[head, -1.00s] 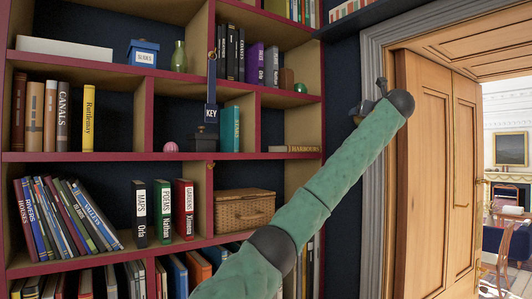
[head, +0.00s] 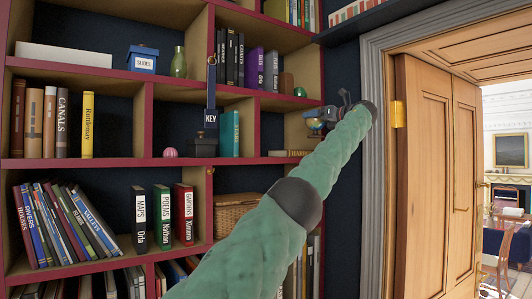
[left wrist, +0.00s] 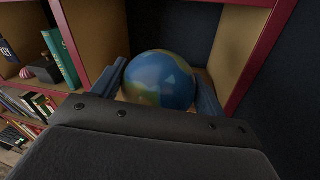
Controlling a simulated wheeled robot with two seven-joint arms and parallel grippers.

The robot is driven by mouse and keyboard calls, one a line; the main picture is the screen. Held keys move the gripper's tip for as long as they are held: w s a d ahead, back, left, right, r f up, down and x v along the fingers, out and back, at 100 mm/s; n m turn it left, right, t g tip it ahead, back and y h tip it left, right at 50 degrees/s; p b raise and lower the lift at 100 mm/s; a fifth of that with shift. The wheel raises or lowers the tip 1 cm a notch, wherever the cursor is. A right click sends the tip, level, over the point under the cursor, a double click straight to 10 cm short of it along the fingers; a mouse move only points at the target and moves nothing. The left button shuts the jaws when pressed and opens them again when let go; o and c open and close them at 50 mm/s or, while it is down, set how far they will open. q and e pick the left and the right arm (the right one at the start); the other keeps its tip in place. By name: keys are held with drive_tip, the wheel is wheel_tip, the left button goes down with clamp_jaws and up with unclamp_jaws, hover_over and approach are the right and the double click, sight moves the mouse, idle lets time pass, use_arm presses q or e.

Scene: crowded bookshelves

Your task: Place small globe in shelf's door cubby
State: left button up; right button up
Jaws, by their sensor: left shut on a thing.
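The small globe (left wrist: 160,78), blue with tan-green land, is held between the two fingers of my left gripper (head: 323,117) and fills the middle of the left wrist view. In the head view only part of the globe (head: 314,125) shows below the gripper. The gripper is at the right edge of the bookshelf, by the right-column cubby (head: 272,130) nearest the door. In the left wrist view a wooden cubby with magenta edges (left wrist: 248,55) lies behind the globe. How deep the globe is relative to its front edge cannot be told. My right gripper is not in view.
A flat book (head: 288,153) lies in the right-column cubby. Teal books (head: 229,134) and a dark box stand left of its divider. A green ball (head: 300,92) sits above. The door frame (head: 375,75) and open wooden door (head: 425,170) are to the right.

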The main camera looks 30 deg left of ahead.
use_arm(q)
drive_tip(key=s+a+p, duration=0.3)
drive_tip(key=a, duration=0.6)
drive_tip(key=s+a+p, duration=0.3)
drive_tip(key=a, duration=0.7)
wheel_tip(320, 180, down, 6)
drive_tip(key=p, duration=0.5)
drive_tip(key=shift+w+d, duration=0.15)
drive_tip(key=shift+f, duration=0.55)
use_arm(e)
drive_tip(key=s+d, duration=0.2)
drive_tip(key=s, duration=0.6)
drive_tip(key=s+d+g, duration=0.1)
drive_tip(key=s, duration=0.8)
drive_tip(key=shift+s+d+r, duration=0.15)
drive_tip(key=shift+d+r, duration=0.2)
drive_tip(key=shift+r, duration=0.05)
use_arm(q)
drive_tip(key=shift+f, duration=0.1)
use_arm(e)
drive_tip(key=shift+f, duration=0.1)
use_arm(q)
drive_tip(key=o, duration=0.9)
drive_tip(key=shift+c, duration=0.2)
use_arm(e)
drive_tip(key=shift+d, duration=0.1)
